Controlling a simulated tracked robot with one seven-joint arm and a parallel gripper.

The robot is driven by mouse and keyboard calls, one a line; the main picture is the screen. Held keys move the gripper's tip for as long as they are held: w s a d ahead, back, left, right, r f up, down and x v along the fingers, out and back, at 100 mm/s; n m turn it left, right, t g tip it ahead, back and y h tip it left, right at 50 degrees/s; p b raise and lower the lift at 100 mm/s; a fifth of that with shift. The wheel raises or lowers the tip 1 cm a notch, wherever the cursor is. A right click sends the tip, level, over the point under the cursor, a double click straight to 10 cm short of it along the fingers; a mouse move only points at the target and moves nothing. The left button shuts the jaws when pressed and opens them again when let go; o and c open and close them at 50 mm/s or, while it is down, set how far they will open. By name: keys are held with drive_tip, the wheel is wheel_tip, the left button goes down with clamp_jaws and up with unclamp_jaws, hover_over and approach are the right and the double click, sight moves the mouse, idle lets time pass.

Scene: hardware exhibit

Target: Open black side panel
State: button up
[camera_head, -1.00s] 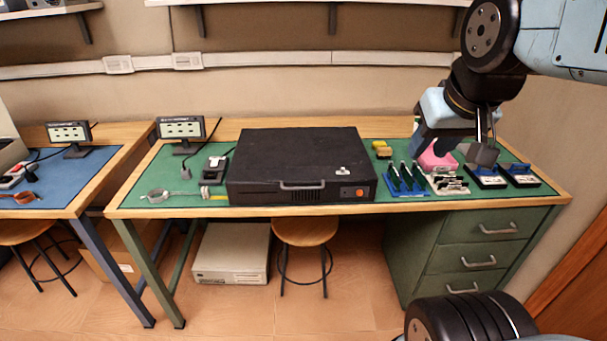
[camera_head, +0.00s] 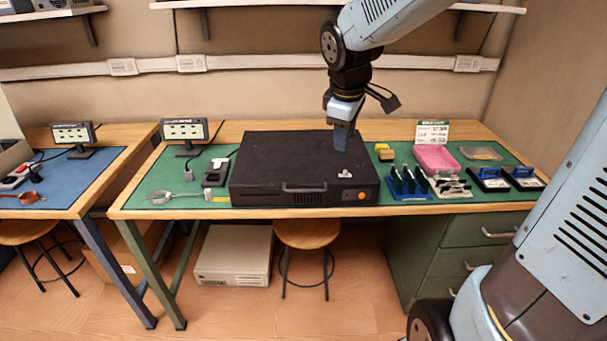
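A black computer case (camera_head: 285,160) lies flat on the green mat of the workbench. Its broad black panel faces up. A grey handle (camera_head: 304,188) and an orange button (camera_head: 361,196) are on its front side. The panel sits flat on the case with no visible gap. My gripper (camera_head: 341,145) points down over the right part of the panel, near its back edge. I cannot tell whether it touches the panel. Its fingers are seen edge-on, so their opening is hidden. A small white item (camera_head: 345,174) is on the panel's front right.
Right of the case are a yellow block (camera_head: 385,152), blue tool racks (camera_head: 408,185), a pink bin (camera_head: 436,157) and blue-handled trays (camera_head: 491,178). A small display (camera_head: 185,131) and a wrist strap (camera_head: 163,197) are at left. A stool (camera_head: 307,234) stands under the bench.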

sight(308, 190)
drive_tip(key=w+a+f+n+g+y, duration=0.1)
drive_tip(key=w+a+f+n, duration=0.5)
drive_tip(key=a+f, duration=0.1)
drive_tip(key=f, duration=0.4)
drive_tip(key=w+f, duration=0.1)
drive_tip(key=f, duration=0.3)
drive_tip(key=w+f, duration=0.1)
drive_tip(key=f, duration=0.4)
drive_tip(key=shift+w+a, duration=0.1)
drive_tip(key=shift+w, duration=0.15)
drive_tip(key=shift+r, duration=0.1)
drive_tip(key=shift+c, duration=0.4)
clamp_jaws()
idle(0.3)
drive_tip(key=shift+a, duration=0.2)
drive_tip(key=shift+d+r, duration=0.1)
drive_tip(key=shift+d, duration=0.1)
